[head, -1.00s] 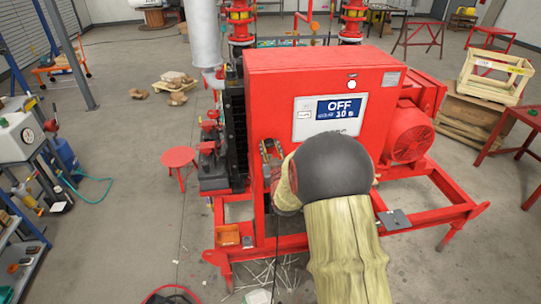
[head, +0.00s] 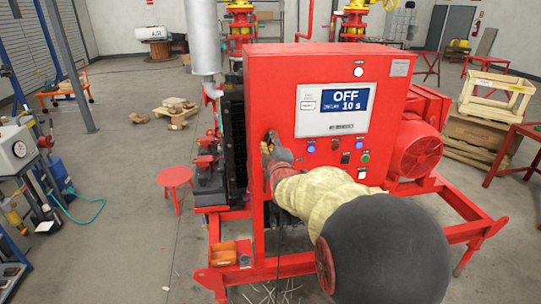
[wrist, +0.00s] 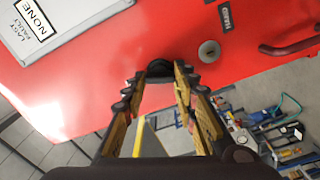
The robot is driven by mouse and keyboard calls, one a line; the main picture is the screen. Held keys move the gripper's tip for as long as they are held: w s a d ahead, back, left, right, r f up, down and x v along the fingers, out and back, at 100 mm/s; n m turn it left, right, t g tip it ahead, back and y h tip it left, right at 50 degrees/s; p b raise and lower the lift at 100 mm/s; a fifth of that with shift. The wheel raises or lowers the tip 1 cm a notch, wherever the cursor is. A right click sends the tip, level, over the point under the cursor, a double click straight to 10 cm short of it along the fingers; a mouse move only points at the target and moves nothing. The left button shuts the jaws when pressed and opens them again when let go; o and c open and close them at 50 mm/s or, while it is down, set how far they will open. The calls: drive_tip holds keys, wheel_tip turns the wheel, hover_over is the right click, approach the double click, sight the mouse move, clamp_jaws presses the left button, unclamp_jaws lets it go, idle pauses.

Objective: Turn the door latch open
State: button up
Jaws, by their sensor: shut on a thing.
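The door latch (wrist: 160,68) is a small black knob on the red cabinet door, seen in the wrist view between my fingertips. My gripper (wrist: 160,76) is closed around it, one finger on each side. In the head view my gripper (head: 267,146) is at the left edge of the red cabinet (head: 270,85), below and left of the display. There the latch is hidden by my gripper, and I cannot tell its angle.
A round keyed lock (wrist: 209,51) and a dark handle (wrist: 290,47) are beside the latch. The display (head: 335,110) reads OFF. Buttons (head: 345,158) lie close above my forearm.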

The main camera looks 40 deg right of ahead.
drive_tip(key=n+b, duration=0.1)
drive_tip(key=b, duration=0.1)
drive_tip(key=n+b, duration=0.1)
drive_tip(key=shift+f+n+b, duration=0.25)
drive_tip(key=shift+n+b, duration=0.1)
drive_tip(key=shift+n, duration=0.05)
drive_tip(key=shift+r+n+b, duration=0.15)
drive_tip(key=shift+n+b, duration=0.55)
drive_tip(key=shift+b, duration=0.05)
drive_tip(key=o, duration=1.2)
drive_tip(key=shift+c, duration=0.2)
drive_tip(key=v, duration=1.2)
